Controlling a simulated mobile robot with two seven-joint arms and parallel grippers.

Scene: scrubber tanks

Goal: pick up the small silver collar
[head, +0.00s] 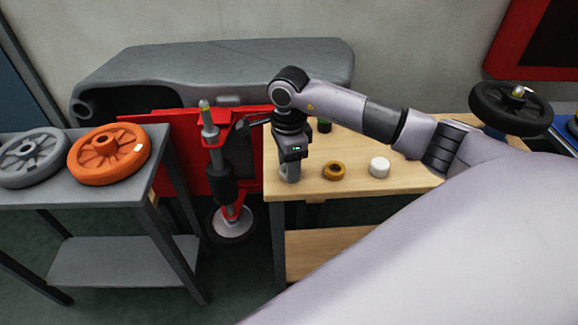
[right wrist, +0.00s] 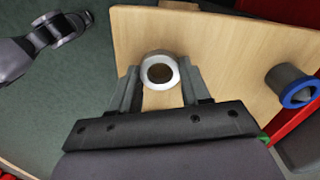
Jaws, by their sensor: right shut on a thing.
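The small silver collar (right wrist: 147,62) is a pale ring with a dark-brown centre, seen between my right fingertips in the right wrist view. My right gripper (right wrist: 158,78) is shut on it, with one finger on each side. In the head view my right gripper (head: 289,176) points down at the left end of the wooden table (head: 410,192). The collar cannot be made out there behind the fingers. Whether it touches the tabletop is unclear.
A brown ring (head: 334,171) and a white round piece (head: 379,167) stand on the table to the right. A blue-rimmed grey cylinder (right wrist: 297,92) shows in the right wrist view. A red frame with a shaft (head: 213,150) stands left of the table. An orange wheel (head: 110,154) lies on the grey bench.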

